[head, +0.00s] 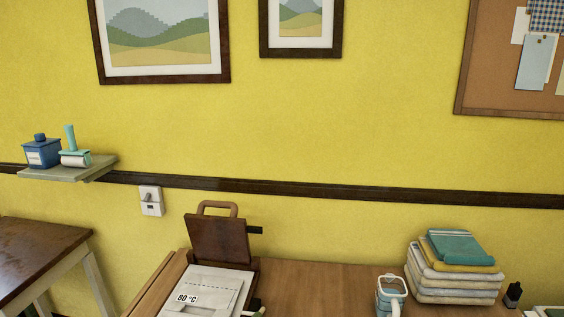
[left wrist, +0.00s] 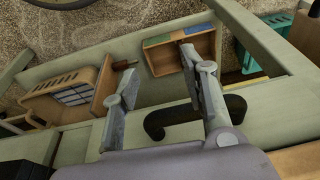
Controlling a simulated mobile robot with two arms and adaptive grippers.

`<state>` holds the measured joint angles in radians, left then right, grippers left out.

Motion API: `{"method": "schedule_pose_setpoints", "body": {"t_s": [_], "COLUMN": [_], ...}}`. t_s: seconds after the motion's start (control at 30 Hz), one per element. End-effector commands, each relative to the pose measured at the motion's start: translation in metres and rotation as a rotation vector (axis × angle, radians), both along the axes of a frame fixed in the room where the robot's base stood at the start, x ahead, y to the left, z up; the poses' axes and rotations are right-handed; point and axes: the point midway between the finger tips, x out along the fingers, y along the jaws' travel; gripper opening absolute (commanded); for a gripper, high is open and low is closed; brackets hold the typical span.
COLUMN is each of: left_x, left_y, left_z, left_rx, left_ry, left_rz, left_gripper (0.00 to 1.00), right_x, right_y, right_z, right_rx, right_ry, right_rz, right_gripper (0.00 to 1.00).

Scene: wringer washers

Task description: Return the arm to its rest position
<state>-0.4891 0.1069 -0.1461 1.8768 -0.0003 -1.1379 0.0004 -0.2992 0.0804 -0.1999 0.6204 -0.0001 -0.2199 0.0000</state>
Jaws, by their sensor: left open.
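My left gripper (left wrist: 162,68) shows in the left wrist view with its two grey fingers spread apart. Nothing is held between them. A black curved handle (left wrist: 180,115) on a pale green surface (left wrist: 75,62) lies beyond the fingers, partly hidden by the right finger. I cannot tell how far the handle is from the fingers. Neither arm shows in the head view. My right gripper is in neither view.
In the left wrist view, a wooden crate (left wrist: 60,98) and an open wooden box (left wrist: 163,56) lie near the fingers. A shelf (head: 70,172) is on the yellow wall.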

Motion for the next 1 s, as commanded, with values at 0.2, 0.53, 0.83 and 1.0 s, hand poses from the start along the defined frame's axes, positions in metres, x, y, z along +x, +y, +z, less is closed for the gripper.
{"method": "schedule_pose_setpoints", "body": {"t_s": [0.2, 0.53, 0.83, 1.0], "left_x": [-0.036, -0.132, -0.19, -0.195], "left_y": [0.005, 0.021, 0.032, 0.033], "left_z": [-0.115, -0.237, -0.272, -0.273], "left_rx": [0.006, 0.015, 0.02, 0.02], "left_ry": [0.055, 0.12, 0.146, 0.147], "left_rz": [-0.009, -0.024, -0.033, -0.033], "left_gripper": [0.4, 0.4, 0.4, 0.4], "right_x": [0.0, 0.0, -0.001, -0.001], "right_y": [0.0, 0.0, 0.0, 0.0], "right_z": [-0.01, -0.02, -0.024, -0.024], "right_rx": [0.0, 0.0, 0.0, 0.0], "right_ry": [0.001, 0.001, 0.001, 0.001], "right_rz": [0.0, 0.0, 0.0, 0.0], "right_gripper": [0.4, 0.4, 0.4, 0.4]}}
